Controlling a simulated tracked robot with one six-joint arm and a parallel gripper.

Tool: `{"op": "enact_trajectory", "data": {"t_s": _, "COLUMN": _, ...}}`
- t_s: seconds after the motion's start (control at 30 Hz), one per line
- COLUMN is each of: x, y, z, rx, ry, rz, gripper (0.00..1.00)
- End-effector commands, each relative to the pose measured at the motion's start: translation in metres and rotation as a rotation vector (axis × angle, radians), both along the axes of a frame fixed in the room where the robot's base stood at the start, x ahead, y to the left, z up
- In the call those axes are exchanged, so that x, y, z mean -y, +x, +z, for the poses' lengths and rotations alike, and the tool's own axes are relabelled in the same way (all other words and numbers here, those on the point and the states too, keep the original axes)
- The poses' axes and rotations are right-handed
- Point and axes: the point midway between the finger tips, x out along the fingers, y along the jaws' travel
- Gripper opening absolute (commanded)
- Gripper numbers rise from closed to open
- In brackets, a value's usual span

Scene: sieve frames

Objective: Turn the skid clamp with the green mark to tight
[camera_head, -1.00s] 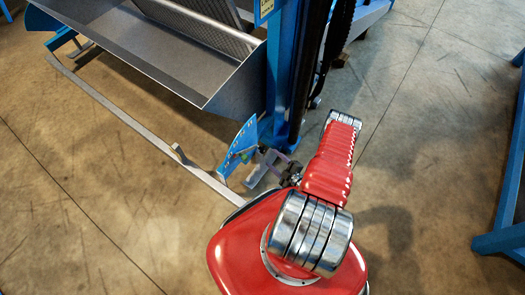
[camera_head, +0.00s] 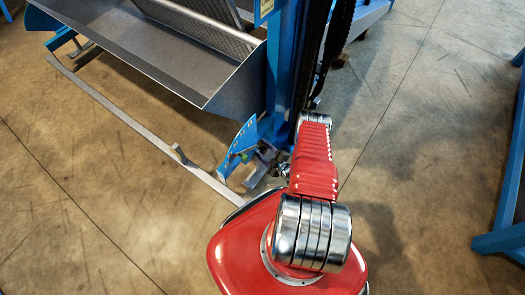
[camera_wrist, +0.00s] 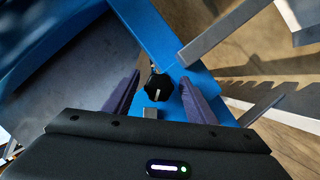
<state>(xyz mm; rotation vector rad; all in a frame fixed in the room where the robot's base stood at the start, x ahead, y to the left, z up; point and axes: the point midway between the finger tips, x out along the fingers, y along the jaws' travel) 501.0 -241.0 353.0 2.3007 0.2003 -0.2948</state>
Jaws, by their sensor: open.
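A black knob (camera_wrist: 157,87) with a white line across it sits on a blue bracket in the wrist view. My gripper (camera_wrist: 160,77) is open, with one dark finger left of the knob and one right of it; both look apart from it. I cannot tell how far the fingertips are from the knob in depth. In the head view, a blue fan-shaped plate (camera_head: 239,137) with white marks stands at the foot of the blue post, with a small greenish spot low on it. My gripper is beside this plate, partly hidden by my red arm.
A grey metal trough (camera_head: 170,55) stands behind on the left. A long grey bar (camera_head: 120,118) runs low across the floor to the plate. A blue post (camera_head: 282,75) rises beside my arm. A blue frame (camera_head: 505,200) stands at the right. Floor between is clear.

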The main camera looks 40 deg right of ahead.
Motion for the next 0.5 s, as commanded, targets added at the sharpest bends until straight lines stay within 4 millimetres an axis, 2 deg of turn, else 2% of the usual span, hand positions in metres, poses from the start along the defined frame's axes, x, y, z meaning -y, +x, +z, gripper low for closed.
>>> {"op": "enact_trajectory", "data": {"t_s": 0.17, "x": 0.0000, "y": -0.0001, "z": 0.0000, "rx": 0.000, "ry": 0.000, "rz": 0.000, "gripper": 0.50}}
{"op": "enact_trajectory", "data": {"t_s": 0.5, "x": 0.0000, "y": -0.0002, "z": 0.0001, "rx": 0.000, "ry": 0.000, "rz": 0.000, "gripper": 0.26}}
